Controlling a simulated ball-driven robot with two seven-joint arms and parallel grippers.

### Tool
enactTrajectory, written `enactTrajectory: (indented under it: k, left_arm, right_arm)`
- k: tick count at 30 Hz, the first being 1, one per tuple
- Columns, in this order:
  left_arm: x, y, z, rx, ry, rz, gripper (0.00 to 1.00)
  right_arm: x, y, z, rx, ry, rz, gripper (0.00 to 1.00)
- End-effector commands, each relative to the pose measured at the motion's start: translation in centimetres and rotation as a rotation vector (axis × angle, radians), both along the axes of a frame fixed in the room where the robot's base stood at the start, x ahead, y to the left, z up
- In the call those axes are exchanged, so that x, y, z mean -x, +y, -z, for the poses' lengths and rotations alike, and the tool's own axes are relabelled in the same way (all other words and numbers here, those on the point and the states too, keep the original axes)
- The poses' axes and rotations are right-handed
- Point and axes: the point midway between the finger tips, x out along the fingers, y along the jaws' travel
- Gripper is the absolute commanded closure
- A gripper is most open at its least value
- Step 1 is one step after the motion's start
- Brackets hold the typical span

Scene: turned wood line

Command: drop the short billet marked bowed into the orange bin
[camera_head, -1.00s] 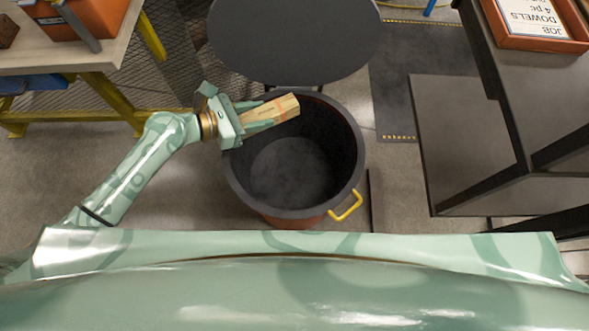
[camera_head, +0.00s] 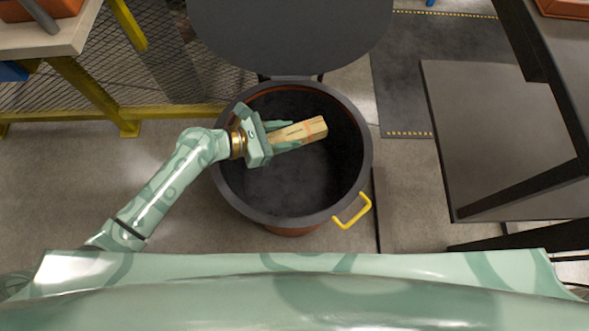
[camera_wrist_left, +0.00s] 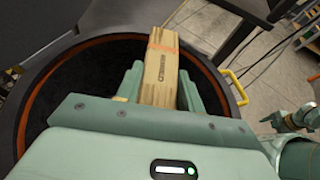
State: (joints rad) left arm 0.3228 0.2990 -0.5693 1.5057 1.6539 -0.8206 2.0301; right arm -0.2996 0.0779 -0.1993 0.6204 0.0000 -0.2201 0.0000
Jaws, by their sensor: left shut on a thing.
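My left gripper (camera_head: 283,136) is shut on a short wooden billet (camera_head: 311,129) with an orange band around it. The billet also shows in the left wrist view (camera_wrist_left: 160,68), with a small dark mark on its face that is too small to read. The gripper holds the billet by one end, over the open mouth of a large round bin (camera_head: 367,150). This bin has a dark rim and inside, an orange-brown outer wall and a yellow handle. No other part of the billet touches anything. A pale green arm part, perhaps my right gripper, shows at the right of the left wrist view.
The bin's dark round lid (camera_head: 290,35) stands open behind it. A workbench with yellow legs (camera_head: 95,95) is at the left. A dark grey stand (camera_head: 480,140) is at the right. The floor between bin and stand is mostly clear.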

Motion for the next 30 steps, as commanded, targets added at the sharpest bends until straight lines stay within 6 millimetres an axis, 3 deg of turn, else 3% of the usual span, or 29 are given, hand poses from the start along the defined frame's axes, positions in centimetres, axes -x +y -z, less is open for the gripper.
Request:
enactTrajectory:
  k: [5,6,8,9,20,23,30]
  left_arm:
    - [0.0,0.0,-0.2,0.001,-0.002,-0.001,0.89]
    - [0.0,0.0,-0.2,0.001,-0.002,-0.001,0.57]
    - [0.0,0.0,-0.2,0.001,-0.002,-0.001,0.4]
    - [0.0,0.0,-0.2,0.001,-0.002,-0.001,0.37]
    - [0.2,0.8,-0.5,-0.003,-0.002,-0.001,0.37]
    - [0.8,2.2,-1.3,-0.005,-0.003,-0.001,0.37]
    - [2.9,7.8,-3.9,-0.006,-0.004,0.0,0.37]
  right_arm:
    - [-0.1,0.2,-0.1,-0.001,-0.002,0.001,0.28]
    - [-0.1,0.2,-0.1,-0.001,-0.002,0.001,0.28]
    - [-0.1,0.2,-0.1,-0.001,-0.002,0.001,0.28]
    - [-0.1,0.2,-0.1,-0.002,-0.003,0.001,0.28]
    - [-0.2,0.0,-0.4,0.0,-0.005,-0.001,0.28]
    - [-0.6,-0.1,-1.0,0.002,-0.013,-0.002,0.28]
    - [-1.4,-0.3,-2.7,0.003,-0.034,-0.003,0.28]
